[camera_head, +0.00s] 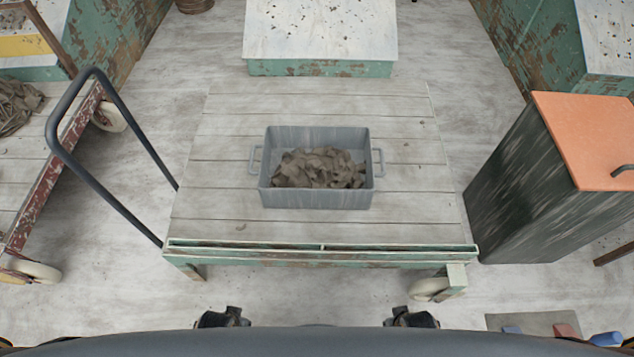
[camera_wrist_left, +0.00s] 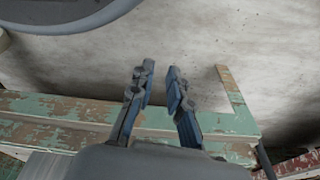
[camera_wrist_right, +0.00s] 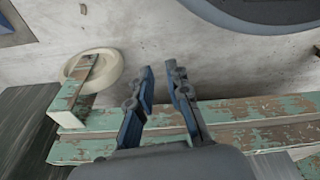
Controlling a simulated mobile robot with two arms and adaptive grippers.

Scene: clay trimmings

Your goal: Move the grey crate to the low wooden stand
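The grey crate (camera_head: 317,198) sits upright near the middle of a flat wooden cart (camera_head: 220,215). It has a handle loop at each side and holds brown clay trimmings (camera_head: 318,168). A low stand (camera_head: 320,32) with a pale, speckled top and worn green sides is behind the cart; I cannot tell for sure that it is the wooden stand. My left gripper (camera_head: 222,318) is low in front of the cart, open and empty in the left wrist view (camera_wrist_left: 156,78). My right gripper (camera_head: 410,318) is likewise in front, open and empty in the right wrist view (camera_wrist_right: 160,75). Neither touches the crate.
The cart has a dark push handle (camera_head: 108,95) on the left and a wheel (camera_head: 428,289) at front right. A tall dark bin (camera_head: 520,180) with an orange lid (camera_head: 592,135) is close on the right. A red-edged cart (camera_head: 45,195) is at left. Floor shows between them.

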